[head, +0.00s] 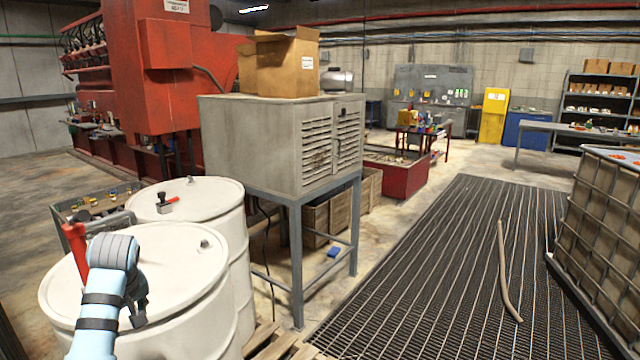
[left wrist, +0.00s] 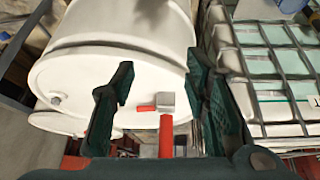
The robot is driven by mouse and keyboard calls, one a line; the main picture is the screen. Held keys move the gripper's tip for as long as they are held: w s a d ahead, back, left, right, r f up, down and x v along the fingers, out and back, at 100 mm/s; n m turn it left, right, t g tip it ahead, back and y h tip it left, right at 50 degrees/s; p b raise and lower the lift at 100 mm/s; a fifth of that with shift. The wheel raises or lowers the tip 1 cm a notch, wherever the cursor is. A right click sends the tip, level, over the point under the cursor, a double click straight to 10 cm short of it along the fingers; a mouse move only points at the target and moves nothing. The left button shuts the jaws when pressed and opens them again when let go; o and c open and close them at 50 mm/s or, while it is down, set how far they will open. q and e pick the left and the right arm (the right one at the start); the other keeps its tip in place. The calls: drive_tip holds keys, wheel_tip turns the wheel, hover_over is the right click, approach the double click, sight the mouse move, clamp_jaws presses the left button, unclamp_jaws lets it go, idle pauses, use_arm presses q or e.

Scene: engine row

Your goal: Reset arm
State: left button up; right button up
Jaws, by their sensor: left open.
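My left arm comes in from the lower left of the head view, light blue with dark bands, above the front white drum (head: 185,275). Only a dark part of my left gripper (head: 138,305) shows there, beside the arm. In the left wrist view my left gripper (left wrist: 160,78) has its dark fingers spread apart. Between them, in the picture, shows a red-handled item with a grey block (left wrist: 166,102); I cannot tell whether it touches a finger. A white drum (left wrist: 110,45) fills the view behind. My right gripper is in neither view.
A second white drum (head: 225,215) stands behind, with a small red-and-grey item (head: 166,203) on its lid. A grey louvred cabinet (head: 290,150) carries a cardboard box (head: 280,65). A caged container (head: 605,215) stands right. The floor grating (head: 450,260) is mostly clear, with a hose (head: 505,270).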

use_arm(q)
drive_tip(key=w+f+m+t, duration=0.2)
drive_tip(key=w+m+t, duration=0.15)
drive_tip(key=w, duration=0.65)
wheel_tip(320, 180, down, 6)
drive_tip(key=d+m+t, duration=0.1)
drive_tip(key=m, duration=0.1)
drive_tip(key=s+d+f+m+h+b, duration=0.1)
drive_tip(key=s+d+f+m, duration=0.3)
drive_tip(key=f, duration=0.9)
drive_tip(key=s+d+f+h+b, duration=0.15)
drive_tip(key=s+f, duration=0.35)
drive_tip(key=f, duration=0.8)
drive_tip(key=s+d+f+m+g+b, duration=0.1)
drive_tip(key=s+d+f+g, duration=0.1)
drive_tip(key=s+f, duration=0.95)
drive_tip(key=s+d+f+g+b, duration=0.1)
drive_tip(key=s+d+f, duration=0.1)
drive_tip(key=s+f, duration=0.9)
drive_tip(key=s+d+f+g, duration=0.1)
drive_tip(key=s+f+g, duration=0.1)
drive_tip(key=s, duration=1.1)
drive_tip(key=s+d+f+g+b, duration=0.1)
drive_tip(key=s+g, duration=0.1)
drive_tip(key=s, duration=1.2)
drive_tip(key=shift+s+d+f+h, duration=0.3)
drive_tip(key=shift+d+f+h, duration=0.05)
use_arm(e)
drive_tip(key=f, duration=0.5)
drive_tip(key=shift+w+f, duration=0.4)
